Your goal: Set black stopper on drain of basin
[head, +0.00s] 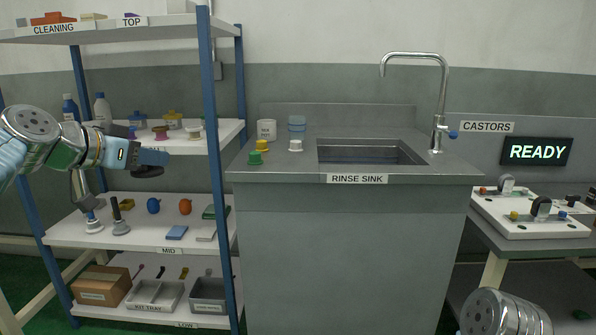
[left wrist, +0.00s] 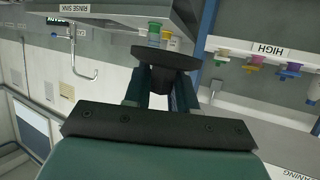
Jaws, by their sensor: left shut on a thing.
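My left gripper (head: 152,157) is at the left of the head view, in front of the shelf rack. It is shut on the black stopper (head: 147,171), a dark disc below the fingers. In the left wrist view the stopper (left wrist: 165,58) shows its wide disc beyond the fingertips, with its narrower part between the fingers (left wrist: 162,92). The basin (head: 370,151) is a rectangular recess in the grey counter, well to the right of the gripper. Its drain is hidden from this angle. My right gripper is out of view; only part of my arm shows at bottom right.
Green (head: 255,158), yellow (head: 262,145) and white (head: 295,145) stoppers stand on the counter left of the basin, near a white cup (head: 267,129). A tall faucet (head: 444,100) rises behind the basin's right end. A blue rack post (head: 211,160) stands between gripper and counter.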

